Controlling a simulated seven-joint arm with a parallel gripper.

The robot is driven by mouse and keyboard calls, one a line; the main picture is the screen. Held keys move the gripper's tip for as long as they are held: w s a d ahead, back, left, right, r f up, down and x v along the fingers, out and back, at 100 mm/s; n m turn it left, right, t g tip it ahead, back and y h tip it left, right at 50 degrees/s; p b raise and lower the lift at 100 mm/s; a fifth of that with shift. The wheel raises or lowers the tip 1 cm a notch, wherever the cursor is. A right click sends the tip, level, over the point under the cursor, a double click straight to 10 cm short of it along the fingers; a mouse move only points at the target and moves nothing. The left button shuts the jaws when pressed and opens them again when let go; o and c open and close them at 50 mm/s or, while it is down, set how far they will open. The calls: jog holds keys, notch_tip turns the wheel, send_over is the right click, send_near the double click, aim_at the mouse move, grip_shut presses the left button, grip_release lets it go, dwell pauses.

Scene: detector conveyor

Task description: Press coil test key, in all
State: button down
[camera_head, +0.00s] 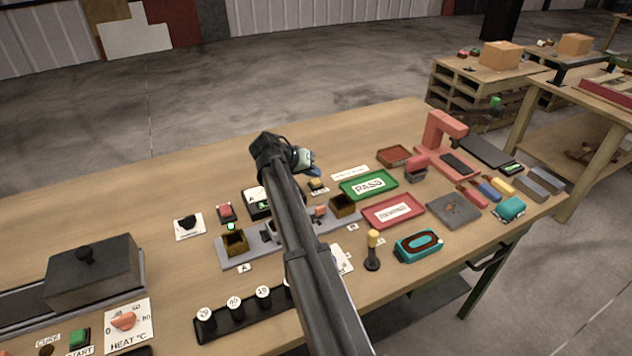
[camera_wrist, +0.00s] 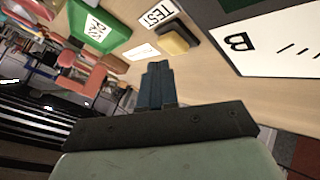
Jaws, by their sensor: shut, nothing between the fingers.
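The coil test key is a yellow key (camera_wrist: 174,40) on a dark base, with a white TEST label (camera_wrist: 158,16) beside it in the wrist view. In the head view the key (camera_head: 317,183) sits on the table behind the grey fixture, just below my gripper. My gripper (camera_wrist: 158,66) is shut and empty, its dark blue fingertips pointing toward the key. In the wrist view a strip of bare table shows between the tips and the key. In the head view my gripper (camera_head: 313,171) is small and my arm hides part of the fixture and a meter.
A green PASS tray (camera_head: 369,185) and a red tray (camera_head: 393,211) lie right of the key. The grey fixture (camera_head: 262,253) with brown blocks lies in front. A red button (camera_head: 225,212) and a black knob (camera_head: 187,222) stand to the left. The table behind is clear.

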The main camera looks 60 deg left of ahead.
aim_at(313, 182)
jog(key=shift+r, duration=0.15)
jog(key=shift+r, duration=2.45)
